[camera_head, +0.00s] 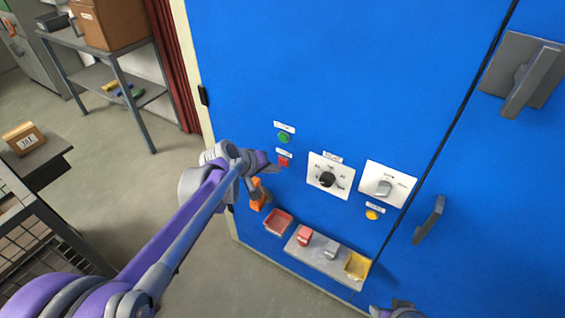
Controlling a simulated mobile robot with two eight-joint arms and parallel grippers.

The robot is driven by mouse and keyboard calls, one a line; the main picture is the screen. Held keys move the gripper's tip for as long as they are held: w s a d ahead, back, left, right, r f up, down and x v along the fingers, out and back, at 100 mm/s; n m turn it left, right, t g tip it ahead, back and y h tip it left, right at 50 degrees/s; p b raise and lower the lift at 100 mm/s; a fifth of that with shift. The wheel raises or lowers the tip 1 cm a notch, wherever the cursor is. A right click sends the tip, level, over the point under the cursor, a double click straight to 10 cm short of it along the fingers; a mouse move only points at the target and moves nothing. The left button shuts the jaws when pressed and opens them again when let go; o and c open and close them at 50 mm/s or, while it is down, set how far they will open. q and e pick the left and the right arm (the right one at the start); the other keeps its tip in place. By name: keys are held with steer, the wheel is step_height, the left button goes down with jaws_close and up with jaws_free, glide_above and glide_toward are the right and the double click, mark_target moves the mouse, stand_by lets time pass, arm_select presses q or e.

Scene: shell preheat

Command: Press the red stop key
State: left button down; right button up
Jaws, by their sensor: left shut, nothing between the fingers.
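The red stop key (284,161) is a small red square on the blue cabinet front, under a small white label. A green round button (284,138) sits just above it. My left gripper (272,167) is shut and empty, with its tip close to the left side of the red key. I cannot tell whether the tip touches the key. My right gripper does not show clearly; only a small part of my right arm is at the bottom edge.
Right of the key are a black dial (327,180), a grey-white knob (384,188) and a yellow button (371,215). Below, a grey shelf (318,262) juts out with small red, grey and yellow items. A dark handle (429,220) sticks out at the right.

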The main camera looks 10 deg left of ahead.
arm_select(q)
steer(key=shift+w, duration=0.15)
stand_by(0.7)
steer(key=shift+w+d, duration=0.15)
steer(key=shift+w, duration=0.1)
steer(key=shift+w+d, duration=0.15)
steer(key=shift+w, duration=0.25)
stand_by(0.7)
steer(key=shift+s, duration=0.15)
steer(key=shift+s+a, duration=0.3)
steer(key=shift+s, duration=0.35)
steer(key=shift+s+a+p, duration=0.1)
steer(key=shift+s+a, duration=0.2)
steer(key=shift+s, duration=0.5)
steer(key=shift+s+a+p, duration=0.15)
steer(key=shift+s+a, duration=0.1)
steer(key=shift+s, duration=0.5)
steer(key=shift+s+a+p, duration=0.1)
steer(key=shift+s+a, duration=0.2)
steer(key=shift+s, duration=0.5)
